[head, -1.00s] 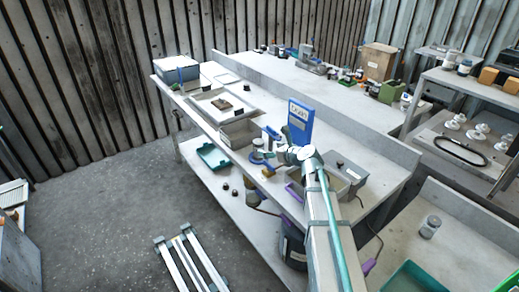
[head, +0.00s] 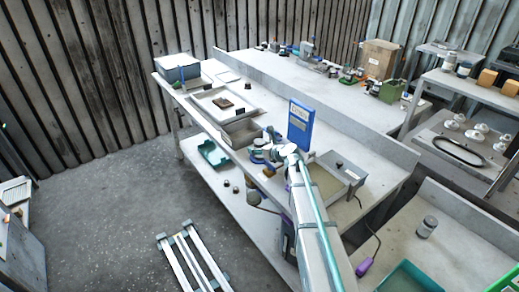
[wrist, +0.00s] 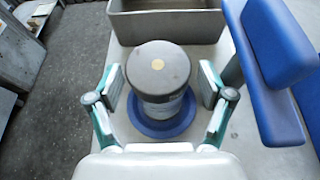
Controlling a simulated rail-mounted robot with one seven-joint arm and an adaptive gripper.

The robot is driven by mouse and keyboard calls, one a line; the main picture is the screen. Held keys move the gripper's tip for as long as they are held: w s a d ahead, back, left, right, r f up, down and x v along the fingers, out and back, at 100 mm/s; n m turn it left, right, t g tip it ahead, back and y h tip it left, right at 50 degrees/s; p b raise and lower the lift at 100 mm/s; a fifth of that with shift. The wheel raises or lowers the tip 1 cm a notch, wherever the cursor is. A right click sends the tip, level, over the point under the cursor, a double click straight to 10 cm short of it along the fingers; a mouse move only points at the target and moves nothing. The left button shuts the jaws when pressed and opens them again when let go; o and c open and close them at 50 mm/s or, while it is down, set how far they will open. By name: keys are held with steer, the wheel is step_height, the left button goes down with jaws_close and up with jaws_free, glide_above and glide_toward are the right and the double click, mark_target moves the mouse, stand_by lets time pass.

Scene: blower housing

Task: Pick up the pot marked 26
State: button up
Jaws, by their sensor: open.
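In the wrist view, a round pot (wrist: 158,72) with a dark grey lid and a small tan dot on top stands upright on a blue round base (wrist: 160,125). No number on it can be read. My gripper (wrist: 161,86) is open, with one finger on each side of the pot and a visible gap at both. In the head view my gripper (head: 268,152) is over the front edge area of the long bench, and the pot is mostly hidden by it.
A grey bin (head: 240,132) lies just beyond the pot. A grey box (head: 338,170) sits to the right.

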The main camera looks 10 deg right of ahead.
steer(key=c, duration=1.3)
steer(key=shift+c, duration=0.9)
steer(key=shift+r, duration=0.1)
